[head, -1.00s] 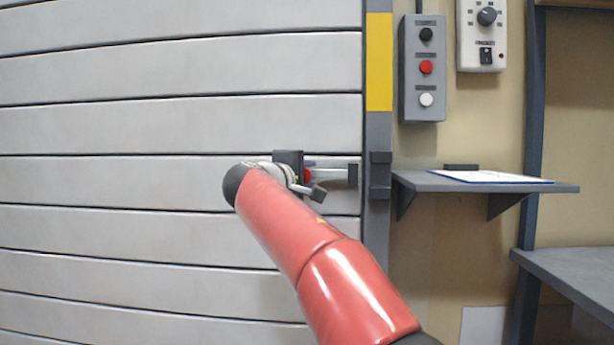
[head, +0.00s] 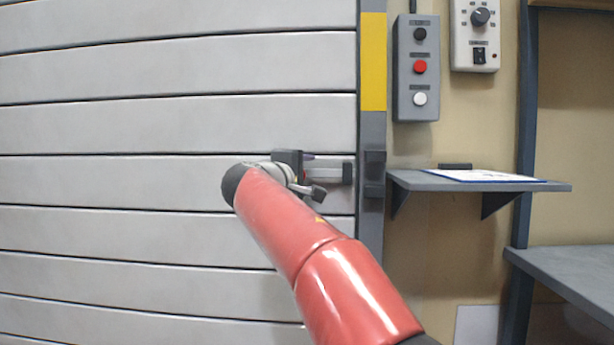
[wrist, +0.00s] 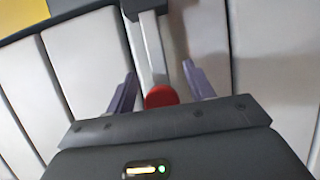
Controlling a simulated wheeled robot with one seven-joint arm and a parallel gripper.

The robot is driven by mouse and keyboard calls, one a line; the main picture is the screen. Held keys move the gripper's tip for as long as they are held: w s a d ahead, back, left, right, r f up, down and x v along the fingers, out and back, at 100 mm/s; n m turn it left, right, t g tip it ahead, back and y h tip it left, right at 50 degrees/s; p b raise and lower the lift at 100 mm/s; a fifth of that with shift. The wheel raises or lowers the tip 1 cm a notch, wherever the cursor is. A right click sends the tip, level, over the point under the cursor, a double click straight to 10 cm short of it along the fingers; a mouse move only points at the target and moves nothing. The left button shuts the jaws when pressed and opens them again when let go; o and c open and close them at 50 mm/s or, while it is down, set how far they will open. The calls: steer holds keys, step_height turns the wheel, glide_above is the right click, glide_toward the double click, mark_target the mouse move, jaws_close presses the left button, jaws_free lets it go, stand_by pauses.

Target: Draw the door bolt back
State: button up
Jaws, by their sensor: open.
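The fingers are open, one on each side of the knob, and a gap shows on both sides. The bar (wrist: 152,45) runs up to the dark bracket in that view. In the head view my wrist and arm hide much of the knob and the bar's left part.
The door post (head: 371,130) has a yellow band and a dark keeper (head: 375,172) beside the bolt. To its right are a button box (head: 416,70), a switch box (head: 474,35) and a small shelf (head: 420,182) with a paper. A grey bench (head: 575,270) stands at lower right.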

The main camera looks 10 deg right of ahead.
steer(key=v, duration=0.7)
steer(key=shift+s+b, duration=0.15)
steer(key=shift+b, duration=0.2)
